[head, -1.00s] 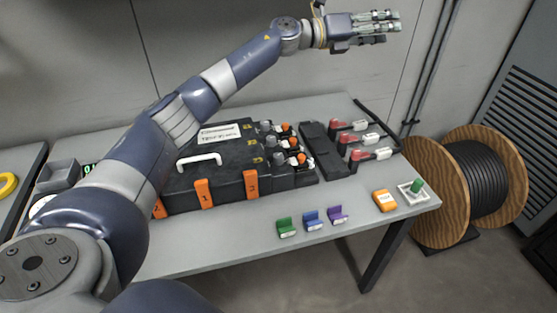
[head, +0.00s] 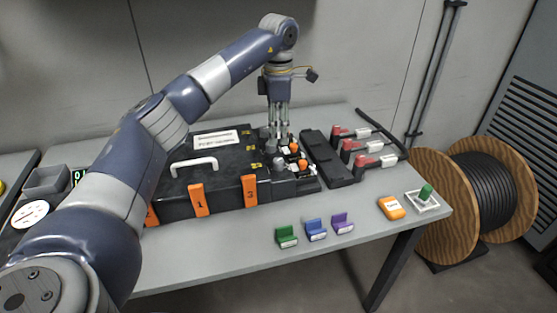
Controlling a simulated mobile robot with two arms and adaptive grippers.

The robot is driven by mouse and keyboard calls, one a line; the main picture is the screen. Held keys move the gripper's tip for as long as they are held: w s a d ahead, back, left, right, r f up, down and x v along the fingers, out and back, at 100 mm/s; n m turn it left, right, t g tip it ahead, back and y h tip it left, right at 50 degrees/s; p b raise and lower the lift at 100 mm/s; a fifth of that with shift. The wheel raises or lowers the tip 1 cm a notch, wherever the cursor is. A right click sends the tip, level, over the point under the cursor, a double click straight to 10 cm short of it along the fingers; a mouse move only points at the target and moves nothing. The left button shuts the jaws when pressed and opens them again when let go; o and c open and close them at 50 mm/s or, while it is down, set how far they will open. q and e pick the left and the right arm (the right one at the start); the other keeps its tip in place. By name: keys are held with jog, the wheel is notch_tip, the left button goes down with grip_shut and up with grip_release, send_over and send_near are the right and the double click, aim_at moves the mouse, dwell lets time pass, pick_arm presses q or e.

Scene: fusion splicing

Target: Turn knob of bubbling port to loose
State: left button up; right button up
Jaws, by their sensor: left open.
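A black case (head: 222,168) with orange latches and a white handle lies on the grey table. On its right side is a row of ports with grey and orange knobs; an orange knob (head: 302,164) and a grey knob (head: 278,164) show at the front. My left gripper (head: 278,142) points straight down, open, with its fingertips at the rear knobs of the row. The fingers partly hide those knobs, and I cannot tell whether they touch one. Which port is the bubbling port cannot be read. My right gripper is not in view.
A black bar (head: 327,158) and several red-and-white connectors (head: 360,147) lie right of the case. Green (head: 286,237), blue (head: 315,230) and purple (head: 341,223) blocks, an orange box (head: 391,208) and a white tray (head: 432,204) lie near the front edge. A cable spool (head: 475,195) stands at right.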

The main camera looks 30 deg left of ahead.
aim_at(278, 160)
pick_arm(q)
notch_tip(278, 160, down, 10)
jog(key=shift+f, duration=0.1)
dwell(0.4)
jog(key=c, duration=1.1)
